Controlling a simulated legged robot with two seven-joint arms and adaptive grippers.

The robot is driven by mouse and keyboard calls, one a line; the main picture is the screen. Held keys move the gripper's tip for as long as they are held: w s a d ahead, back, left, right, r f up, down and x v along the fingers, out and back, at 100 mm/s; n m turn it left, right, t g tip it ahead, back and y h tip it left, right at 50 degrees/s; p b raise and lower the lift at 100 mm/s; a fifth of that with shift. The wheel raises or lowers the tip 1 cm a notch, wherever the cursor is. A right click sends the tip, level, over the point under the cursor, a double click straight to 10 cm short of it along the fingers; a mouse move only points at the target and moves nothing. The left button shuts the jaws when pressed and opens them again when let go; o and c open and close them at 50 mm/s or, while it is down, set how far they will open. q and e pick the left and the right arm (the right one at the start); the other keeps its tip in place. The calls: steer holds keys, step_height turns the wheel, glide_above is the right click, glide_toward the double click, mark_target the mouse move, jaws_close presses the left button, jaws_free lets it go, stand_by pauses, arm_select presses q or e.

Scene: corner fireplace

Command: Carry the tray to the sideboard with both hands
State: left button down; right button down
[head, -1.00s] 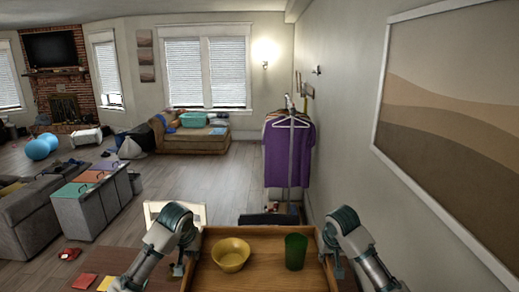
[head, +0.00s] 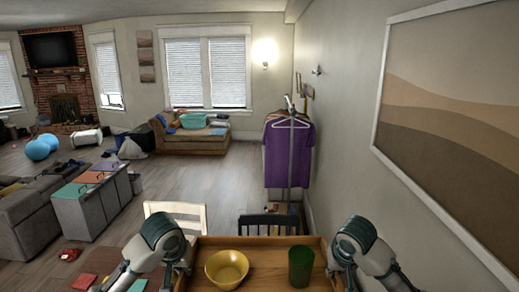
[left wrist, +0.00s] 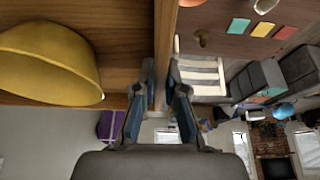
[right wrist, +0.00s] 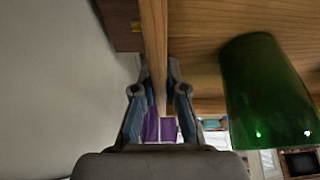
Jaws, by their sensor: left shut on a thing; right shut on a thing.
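The wooden tray (head: 262,243) is at the bottom centre of the head view, with its near part cut off. A yellow bowl (head: 227,268) stands on its left half and a green cup (head: 300,266) upright on its right half. My left gripper (head: 183,270) is shut on the tray's left rim; the left wrist view shows its fingers on both sides of the rim (left wrist: 165,40). My right gripper (head: 345,274) is shut on the right rim, also seen in the right wrist view (right wrist: 154,40). I cannot make out the sideboard with certainty.
A white chair (head: 176,210) and a black chair (head: 268,222) stand just beyond the tray. A clothes rack with a purple shirt (head: 288,155) is behind them. The wall with a large picture (head: 450,120) runs close on the right. Open floor (head: 200,178) lies ahead left.

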arm_select(q)
steer(key=shift+s+r, duration=0.15)
steer(key=shift+s, duration=0.2)
arm_select(e)
steer(key=shift+s+r, duration=0.15)
steer(key=shift+s, duration=0.25)
